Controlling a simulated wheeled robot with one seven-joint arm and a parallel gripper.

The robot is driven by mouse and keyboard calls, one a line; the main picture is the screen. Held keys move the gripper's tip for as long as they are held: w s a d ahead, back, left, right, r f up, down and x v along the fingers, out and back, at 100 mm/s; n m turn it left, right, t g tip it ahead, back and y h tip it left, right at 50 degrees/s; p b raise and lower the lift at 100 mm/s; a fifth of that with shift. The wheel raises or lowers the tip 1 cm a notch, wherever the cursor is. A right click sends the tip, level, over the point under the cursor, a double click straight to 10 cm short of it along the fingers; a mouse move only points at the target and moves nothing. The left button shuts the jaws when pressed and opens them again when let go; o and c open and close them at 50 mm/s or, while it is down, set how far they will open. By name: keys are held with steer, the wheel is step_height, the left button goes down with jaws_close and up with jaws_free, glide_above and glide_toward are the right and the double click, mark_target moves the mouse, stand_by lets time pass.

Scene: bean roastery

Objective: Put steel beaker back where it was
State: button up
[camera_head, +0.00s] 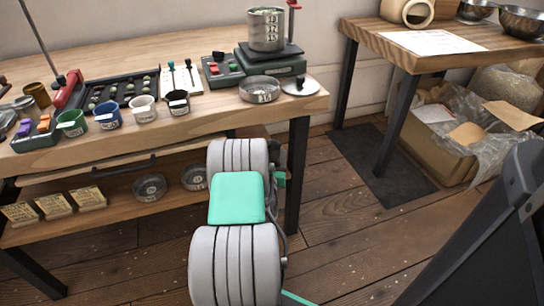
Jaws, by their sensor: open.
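The steel beaker (265,30) is a silvery cylinder with printed markings. It stands upright on the dark plate of a green scale (271,66) at the back right of the wooden workbench (215,117). My grey and teal arm is folded in front of the bench's front edge, below the beaker and apart from it. My gripper does not show in this view.
A shallow metal dish (260,91) and a round lid (300,86) lie before the scale. Several small cups stand left, beside a black tray (120,92). A second table (440,58) stands right, with a carton (432,140) below.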

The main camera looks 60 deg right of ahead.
steer(key=shift+r, duration=0.15)
steer(key=b+v, duration=0.2)
steer(key=v, duration=1)
steer(key=w+a+r+n+y, duration=0.25)
steer(key=w+a+y, duration=0.65)
steer(key=w+a, duration=0.7)
steer(key=a+n+g+y, duration=0.1)
steer(key=a+n+y, duration=0.45)
steer(key=a, duration=1.25)
steer(key=s+a+r+n+g+y, duration=0.2)
steer(key=s+a+n, duration=0.4)
steer(key=a, duration=0.5)
steer(key=shift+s+r+g, duration=0.4)
steer(key=shift+s+r, duration=0.1)
steer(key=shift+s, duration=0.4)
steer(key=shift+y, duration=0.25)
